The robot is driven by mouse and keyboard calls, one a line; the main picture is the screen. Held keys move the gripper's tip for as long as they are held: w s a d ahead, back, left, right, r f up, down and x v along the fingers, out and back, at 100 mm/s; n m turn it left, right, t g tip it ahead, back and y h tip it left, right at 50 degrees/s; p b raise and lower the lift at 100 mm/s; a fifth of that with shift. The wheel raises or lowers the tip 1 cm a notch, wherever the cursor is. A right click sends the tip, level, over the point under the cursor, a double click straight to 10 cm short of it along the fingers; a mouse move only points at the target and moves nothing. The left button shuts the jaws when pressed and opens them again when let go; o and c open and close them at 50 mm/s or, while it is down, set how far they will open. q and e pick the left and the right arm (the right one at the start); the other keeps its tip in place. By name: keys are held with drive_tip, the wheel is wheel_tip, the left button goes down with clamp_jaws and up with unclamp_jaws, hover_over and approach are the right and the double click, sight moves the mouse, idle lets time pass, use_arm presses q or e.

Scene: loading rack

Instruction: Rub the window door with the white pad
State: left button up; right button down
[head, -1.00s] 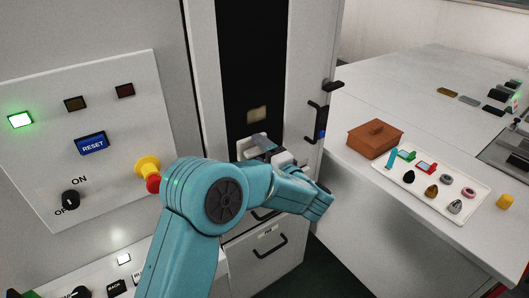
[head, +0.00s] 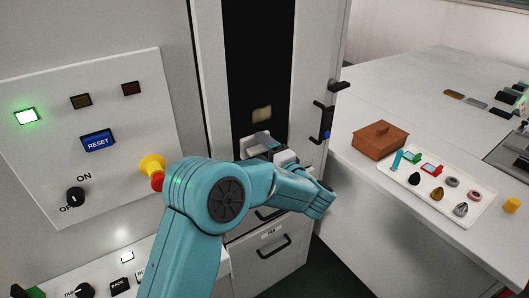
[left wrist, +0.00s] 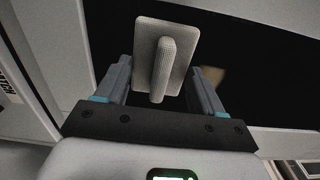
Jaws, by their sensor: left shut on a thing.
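The window door (head: 258,55) is a tall dark pane in a pale frame, with a black handle (head: 322,122) on its right side. A tan smudge (head: 261,114) shows on the pane, and also in the left wrist view (left wrist: 212,77). My left gripper (head: 264,143) is at the lower part of the pane, just below the smudge. It is shut on the white pad (head: 246,147), a flat plate with a bar grip. The pad fills the middle of the left wrist view (left wrist: 148,40). I cannot tell whether it touches the pane. My right gripper is not in view.
A control panel (head: 120,185) with a RESET button and a red-yellow knob is at the left. Drawers (head: 272,246) lie below the door. At the right a white table (head: 400,100) bears a brown box (head: 380,140) and a tray (head: 478,213) of small parts.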

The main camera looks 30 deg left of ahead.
use_arm(q)
drive_tip(key=shift+w+a, duration=0.25)
drive_tip(key=shift+a, duration=0.3)
